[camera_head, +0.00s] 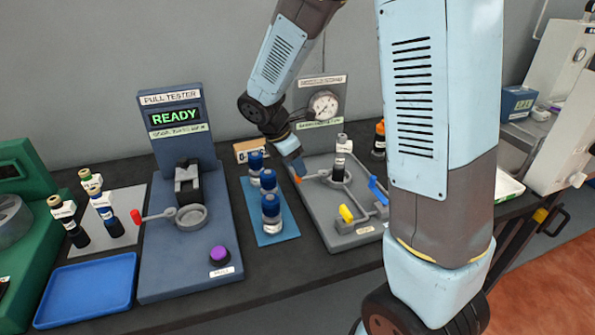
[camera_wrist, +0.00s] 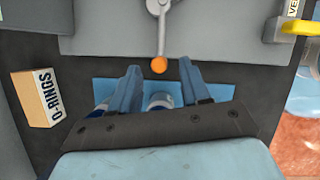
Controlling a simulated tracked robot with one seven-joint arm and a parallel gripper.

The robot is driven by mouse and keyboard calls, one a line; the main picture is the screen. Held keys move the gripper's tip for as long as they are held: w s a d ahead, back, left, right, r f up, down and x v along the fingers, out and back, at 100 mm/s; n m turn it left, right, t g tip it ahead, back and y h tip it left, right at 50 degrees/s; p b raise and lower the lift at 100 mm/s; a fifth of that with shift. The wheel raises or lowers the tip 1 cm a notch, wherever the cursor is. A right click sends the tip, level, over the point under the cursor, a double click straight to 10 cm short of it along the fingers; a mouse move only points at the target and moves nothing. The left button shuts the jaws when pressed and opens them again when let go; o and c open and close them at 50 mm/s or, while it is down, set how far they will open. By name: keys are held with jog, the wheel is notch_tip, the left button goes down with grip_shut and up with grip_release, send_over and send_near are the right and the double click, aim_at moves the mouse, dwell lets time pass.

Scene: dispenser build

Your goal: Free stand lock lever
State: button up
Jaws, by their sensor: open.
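The lock lever (camera_wrist: 162,38) is a thin grey rod with an orange ball knob (camera_wrist: 159,65). In the head view the knob (camera_head: 298,180) sticks out left from the round holder on the grey stand (camera_head: 352,238). A dark bottle with a grey cap (camera_head: 341,158) stands upright in that holder. My gripper (camera_wrist: 160,72) is open and empty, its two blue fingers pointing at the lever. In the wrist view the knob lies between the fingertip lines; I cannot tell whether they touch it. In the head view my gripper is just above and left of the knob.
Several blue-capped bottles (camera_head: 270,213) stand on a blue mat (camera_head: 284,234) close left of the stand. An O-rings box (camera_wrist: 39,97) is nearby. A pull tester (camera_head: 178,258) reads READY at left.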

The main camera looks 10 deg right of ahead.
jog(key=v, duration=1)
jog(key=s+d+r+m+t+y, duration=0.2)
jog(key=s+d+r+m, duration=0.3)
jog(key=s+m, duration=0.5)
jog(key=s+d+r+m+t+y, duration=0.2)
jog(key=s+d+r+m, duration=0.3)
jog(key=s+d+m, duration=0.3)
jog(key=s+m, duration=0.2)
jog(key=m, duration=0.1)
jog(key=shift+s+r+m, duration=0.3)
